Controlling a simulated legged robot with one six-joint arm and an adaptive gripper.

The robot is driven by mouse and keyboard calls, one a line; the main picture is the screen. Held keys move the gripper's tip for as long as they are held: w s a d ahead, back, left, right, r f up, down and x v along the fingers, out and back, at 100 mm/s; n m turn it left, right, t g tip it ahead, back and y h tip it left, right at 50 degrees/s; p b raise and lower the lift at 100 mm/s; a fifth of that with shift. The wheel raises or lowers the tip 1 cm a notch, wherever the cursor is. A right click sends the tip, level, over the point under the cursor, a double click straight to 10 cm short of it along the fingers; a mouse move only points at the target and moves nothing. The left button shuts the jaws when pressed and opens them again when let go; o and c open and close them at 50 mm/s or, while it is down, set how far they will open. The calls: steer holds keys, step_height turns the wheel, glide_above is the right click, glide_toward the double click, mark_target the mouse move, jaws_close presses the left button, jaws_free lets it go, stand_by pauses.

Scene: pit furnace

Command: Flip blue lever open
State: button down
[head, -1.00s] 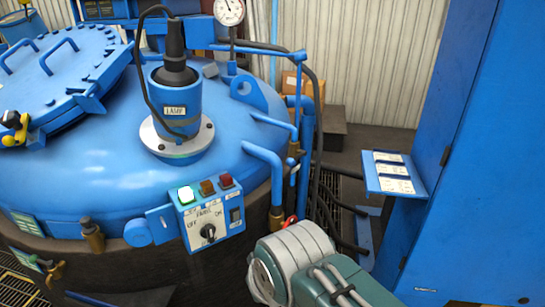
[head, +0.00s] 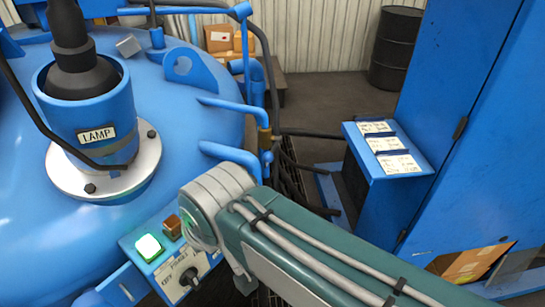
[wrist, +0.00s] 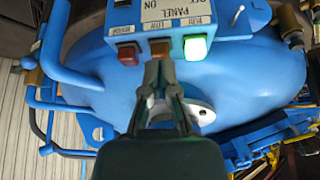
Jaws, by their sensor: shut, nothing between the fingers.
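A brass valve (head: 264,140) sits on the blue pipework at the right of the furnace lid. A small blue piece (head: 266,160) beside it may be the blue lever, but its shape is hard to make out. In the wrist view, blue pipes (wrist: 62,72) and a brass fitting (wrist: 28,62) show at the left, apart from my gripper. My gripper (wrist: 160,68) is shut and empty, in front of the control panel (wrist: 185,14) near its orange button (wrist: 160,46). In the head view my arm hides the gripper and part of the panel.
The blue lid carries a lamp housing (head: 93,115) and a lifting lug (head: 190,68). A green lit button (head: 148,247) is on the panel. A blue shelf with paper labels (head: 365,170) juts from the blue cabinet (head: 480,130) at right. Dark hoses run near the pipes.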

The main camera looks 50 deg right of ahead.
steer(key=w+d+f+m+y, duration=0.1)
steer(key=w+d+f+m, duration=0.1)
steer(key=w+d+m, duration=0.4)
steer(key=w+d+f+m+y, duration=0.2)
steer(key=d+m, duration=0.6)
steer(key=m, duration=0.2)
steer(key=s+d+f+m+t+h, duration=0.1)
steer(key=s+d+f+m+t, duration=0.1)
steer(key=d+m, duration=0.4)
steer(key=s+d+f+m+t+h, duration=0.1)
steer(key=d+m, duration=0.6)
steer(key=d, duration=0.7)
steer(key=shift+s+d+f+m+t+h, duration=0.35)
steer(key=shift+s+f+t, duration=0.35)
steer(key=shift+f, duration=0.25)
steer(key=shift+a, duration=0.1)
